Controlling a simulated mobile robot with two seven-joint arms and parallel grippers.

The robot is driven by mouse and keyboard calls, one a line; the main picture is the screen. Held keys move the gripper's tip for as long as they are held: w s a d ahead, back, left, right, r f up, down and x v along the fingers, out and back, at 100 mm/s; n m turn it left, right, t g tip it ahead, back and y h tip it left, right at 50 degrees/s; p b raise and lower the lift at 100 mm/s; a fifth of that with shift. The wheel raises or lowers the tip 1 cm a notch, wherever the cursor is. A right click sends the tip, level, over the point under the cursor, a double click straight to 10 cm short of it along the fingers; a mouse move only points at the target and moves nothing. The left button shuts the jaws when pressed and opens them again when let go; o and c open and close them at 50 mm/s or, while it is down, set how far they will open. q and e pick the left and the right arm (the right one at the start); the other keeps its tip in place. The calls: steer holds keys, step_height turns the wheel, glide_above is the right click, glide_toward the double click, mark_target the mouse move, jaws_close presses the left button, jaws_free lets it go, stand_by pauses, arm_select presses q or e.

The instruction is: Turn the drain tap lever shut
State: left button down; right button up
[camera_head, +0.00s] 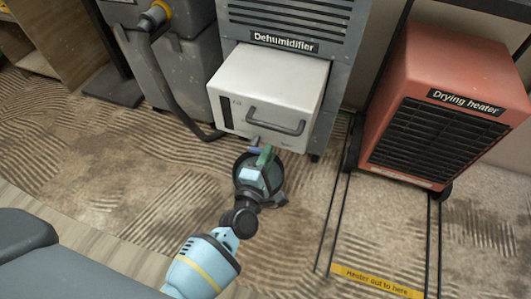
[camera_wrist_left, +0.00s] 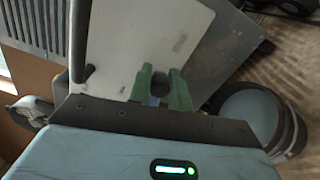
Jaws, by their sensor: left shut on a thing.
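The drain tap (camera_head: 254,141) is a small grey piece low on the front of the white tank of the dehumidifier (camera_head: 270,85). Its lever looks like a small bluish part (camera_head: 254,150), mostly hidden by my gripper. My left gripper (camera_head: 264,154) reaches up to it from below, its green fingers shut on the lever. In the left wrist view, the green fingers (camera_wrist_left: 161,90) stand on either side of a dark round part and a bluish piece between them. The lever's exact angle cannot be told. My right gripper is in neither view.
The white tank has a dark handle (camera_head: 276,127) above the tap. A red drying heater (camera_head: 440,110) stands at the right, with a yellow floor label (camera_head: 376,283) in front. A grey machine with a hose (camera_head: 172,80) stands at the left. The patterned floor at left is clear.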

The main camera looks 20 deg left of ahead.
arm_select(q)
steer(key=shift+f+m, duration=0.55)
steer(key=shift+m, duration=0.45)
steer(key=shift+f, duration=0.1)
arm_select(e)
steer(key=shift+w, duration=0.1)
arm_select(q)
steer(key=shift+m, duration=0.3)
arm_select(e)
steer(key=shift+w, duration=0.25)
arm_select(q)
steer(key=c, duration=1.3)
jaws_free()
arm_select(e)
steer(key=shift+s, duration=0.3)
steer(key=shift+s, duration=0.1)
